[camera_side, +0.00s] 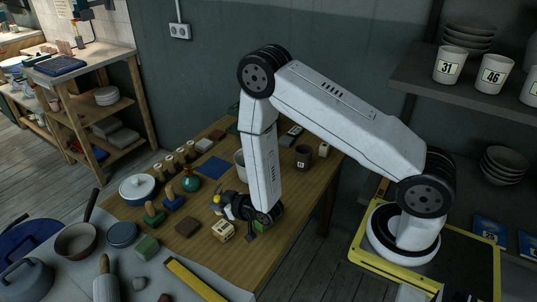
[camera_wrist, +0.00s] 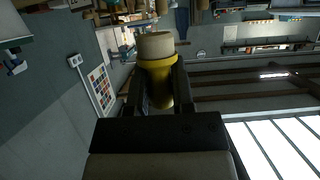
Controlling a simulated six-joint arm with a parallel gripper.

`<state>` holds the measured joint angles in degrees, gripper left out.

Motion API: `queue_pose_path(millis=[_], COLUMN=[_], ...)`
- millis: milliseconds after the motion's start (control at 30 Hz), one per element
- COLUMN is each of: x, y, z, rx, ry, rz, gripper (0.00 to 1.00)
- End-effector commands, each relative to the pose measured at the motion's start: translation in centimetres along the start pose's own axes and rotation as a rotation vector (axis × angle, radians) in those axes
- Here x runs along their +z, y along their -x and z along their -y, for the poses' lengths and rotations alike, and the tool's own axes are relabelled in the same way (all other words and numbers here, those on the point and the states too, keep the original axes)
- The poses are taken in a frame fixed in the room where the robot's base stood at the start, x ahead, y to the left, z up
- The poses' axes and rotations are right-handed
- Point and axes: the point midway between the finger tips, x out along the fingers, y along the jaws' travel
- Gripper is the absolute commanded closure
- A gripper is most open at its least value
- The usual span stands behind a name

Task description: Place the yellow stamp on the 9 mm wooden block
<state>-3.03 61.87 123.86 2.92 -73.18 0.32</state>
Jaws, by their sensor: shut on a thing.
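My gripper (camera_side: 222,206) is low over the middle of the wooden table in the side view. In the wrist view its two fingers (camera_wrist: 160,92) are shut on the yellow stamp (camera_wrist: 158,68), which has a pale end. Only a small yellow part of the stamp (camera_side: 217,198) shows in the side view. A pale wooden block (camera_side: 222,231) with dark marks stands on the table just below my gripper in the picture. Its marks are too small to read, so I cannot tell whether it is the 9 mm one. The stamp appears above the table and apart from this block.
A green stamp (camera_side: 153,217) and a blue stamp (camera_side: 173,203) stand left of my gripper, near a teal vase (camera_side: 191,184). A brown block (camera_side: 186,228) lies close by.

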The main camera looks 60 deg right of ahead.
Motion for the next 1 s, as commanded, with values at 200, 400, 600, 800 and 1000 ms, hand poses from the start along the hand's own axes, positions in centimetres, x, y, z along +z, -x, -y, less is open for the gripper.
queue_pose_path(millis=[200, 400, 600, 800, 1000], x=[1.9, 2.4, 2.6, 4.0, 5.4], y=[-0.8, -1.0, -1.1, -1.6, -2.2], z=[0.0, 0.0, 0.0, 0.0, 0.0], rx=[0.0, 0.0, 0.0, 0.0, 0.0], ry=[0.0, 0.0, 0.0, 0.0, 0.0], rz=[0.0, -0.001, 0.0, 0.0, 0.0], gripper=[1.0, 1.0, 1.0, 1.0, 1.0])
